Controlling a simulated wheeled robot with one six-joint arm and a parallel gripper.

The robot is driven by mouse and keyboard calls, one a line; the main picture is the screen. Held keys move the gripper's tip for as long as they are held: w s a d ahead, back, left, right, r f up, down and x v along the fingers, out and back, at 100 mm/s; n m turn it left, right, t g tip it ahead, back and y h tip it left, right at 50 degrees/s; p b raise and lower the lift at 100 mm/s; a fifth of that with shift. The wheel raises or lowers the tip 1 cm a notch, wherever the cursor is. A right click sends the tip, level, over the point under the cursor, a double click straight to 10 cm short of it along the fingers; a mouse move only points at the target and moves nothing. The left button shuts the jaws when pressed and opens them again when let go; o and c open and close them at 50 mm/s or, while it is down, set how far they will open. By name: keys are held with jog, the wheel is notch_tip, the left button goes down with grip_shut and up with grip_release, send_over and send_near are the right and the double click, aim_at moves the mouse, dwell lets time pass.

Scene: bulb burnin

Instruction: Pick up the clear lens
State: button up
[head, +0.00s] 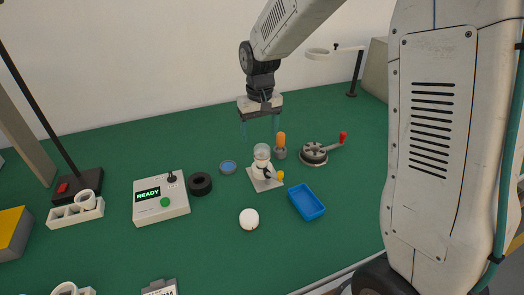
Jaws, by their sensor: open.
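A flat blue disc with a dark rim (228,167) lies on the green table left of the stand. My gripper (260,127) points down with its two thin bluish fingers apart. It is open and empty. In the picture it shows just above the stand; the exact gap cannot be told.
An orange-handled tool (281,143) stands close right of the stand. A round grey fixture with a red-tipped lever (313,153) is farther right. A blue tray (307,202), white dome (249,219), black ring (200,184) and READY box (161,203) surround it. The back table is mostly clear.

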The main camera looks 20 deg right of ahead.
aim_at(262, 147)
jog(key=f, duration=0.6)
jog(key=shift+s+d+f, duration=0.1)
jog(key=shift+d+f, duration=0.2)
jog(key=c, duration=1)
jog(key=shift+r, duration=0.1)
